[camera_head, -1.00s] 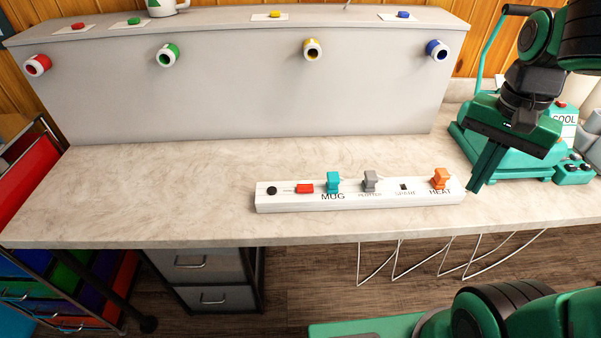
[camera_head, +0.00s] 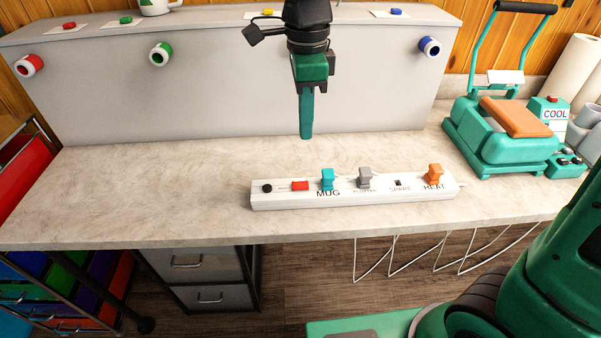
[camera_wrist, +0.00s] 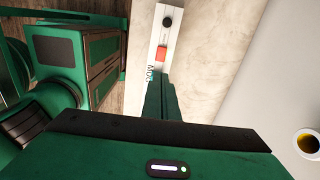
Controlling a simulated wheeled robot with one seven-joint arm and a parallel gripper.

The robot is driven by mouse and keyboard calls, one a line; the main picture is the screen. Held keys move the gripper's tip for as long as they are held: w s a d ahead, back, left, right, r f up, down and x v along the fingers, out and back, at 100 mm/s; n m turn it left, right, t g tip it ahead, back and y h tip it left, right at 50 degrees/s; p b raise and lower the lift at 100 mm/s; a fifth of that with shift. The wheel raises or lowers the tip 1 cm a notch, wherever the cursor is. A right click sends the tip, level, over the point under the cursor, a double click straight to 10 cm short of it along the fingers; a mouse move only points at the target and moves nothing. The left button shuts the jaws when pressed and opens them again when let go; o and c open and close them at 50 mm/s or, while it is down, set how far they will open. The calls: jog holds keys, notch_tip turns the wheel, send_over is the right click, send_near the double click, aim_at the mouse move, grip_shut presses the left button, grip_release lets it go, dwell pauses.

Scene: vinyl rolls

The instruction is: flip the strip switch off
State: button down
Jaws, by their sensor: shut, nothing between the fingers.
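The white power strip (camera_head: 285,199) lies on the light countertop, with a red rocker switch (camera_head: 300,185) near its left end. A black round button (camera_head: 267,188) sits left of the switch. Teal, grey and orange plugs stand in the strip, and the spare socket is empty. My gripper (camera_head: 306,136) points down with its fingers shut and empty, above and behind the strip, over the switch's part of the counter. In the wrist view, the red switch (camera_wrist: 161,54) shows just beyond my fingertips (camera_wrist: 162,80), which hide part of the strip.
A grey raised panel (camera_head: 200,100) with coloured roll ends stands behind the counter. A teal heat press (camera_head: 500,130) and a box marked COOL (camera_head: 553,115) stand at the right. The counter left of the strip (camera_head: 150,190) is clear.

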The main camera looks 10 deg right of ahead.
aim_at(296, 185)
jog(key=shift+a+m, duration=0.3)
jog(key=shift+a, duration=0.8)
jog(key=shift+f, duration=0.1)
notch_tip(296, 185, down, 14)
jog(key=shift+r, duration=0.1)
